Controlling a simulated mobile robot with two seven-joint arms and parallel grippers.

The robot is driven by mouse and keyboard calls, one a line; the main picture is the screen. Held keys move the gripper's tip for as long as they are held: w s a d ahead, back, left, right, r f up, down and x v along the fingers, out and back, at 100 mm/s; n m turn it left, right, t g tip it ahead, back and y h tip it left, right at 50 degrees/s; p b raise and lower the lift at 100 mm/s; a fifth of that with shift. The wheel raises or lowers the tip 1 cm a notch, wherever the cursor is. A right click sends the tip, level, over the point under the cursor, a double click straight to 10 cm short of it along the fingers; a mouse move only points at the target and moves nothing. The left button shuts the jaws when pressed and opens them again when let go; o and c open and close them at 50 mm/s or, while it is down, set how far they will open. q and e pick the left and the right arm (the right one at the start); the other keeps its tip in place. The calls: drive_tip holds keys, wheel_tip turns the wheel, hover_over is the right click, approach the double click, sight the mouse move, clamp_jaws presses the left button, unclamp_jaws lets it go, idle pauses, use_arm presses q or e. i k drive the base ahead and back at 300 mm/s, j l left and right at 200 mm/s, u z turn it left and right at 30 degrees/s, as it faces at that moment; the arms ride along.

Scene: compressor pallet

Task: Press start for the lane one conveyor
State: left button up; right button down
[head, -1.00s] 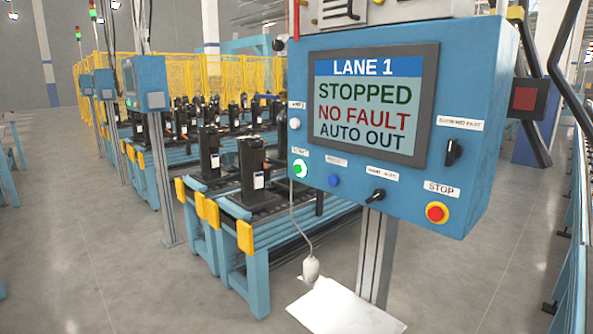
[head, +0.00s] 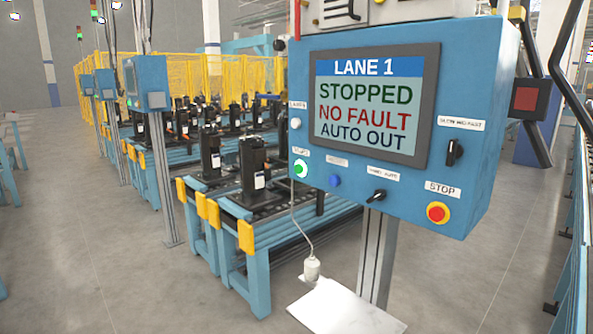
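The blue lane 1 control box (head: 470,95) stands on a grey post at the right of the head view. Its screen (head: 367,108) reads LANE 1, STOPPED, NO FAULT, AUTO OUT. The green start button (head: 300,169) with a pale ring is at the lower left of the panel, under a small blurred label. A blue button (head: 335,181), a black selector knob (head: 377,196) and a red stop button (head: 438,212) on yellow sit to its right. Neither of my grippers is in view.
A white plate (head: 345,308) and a hanging corded pendant (head: 311,268) are below the box. Behind is the conveyor (head: 258,265) with yellow end caps and several black compressors (head: 254,168). A yellow fence (head: 190,75) stands farther back. Grey floor (head: 120,270) is clear at left.

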sight(298, 168)
drive_tip(key=i+j, duration=0.65)
drive_tip(key=j, duration=0.15)
drive_tip(key=i+j+u, duration=0.1)
drive_tip(key=i+j, duration=0.55)
drive_tip(key=j, duration=0.15)
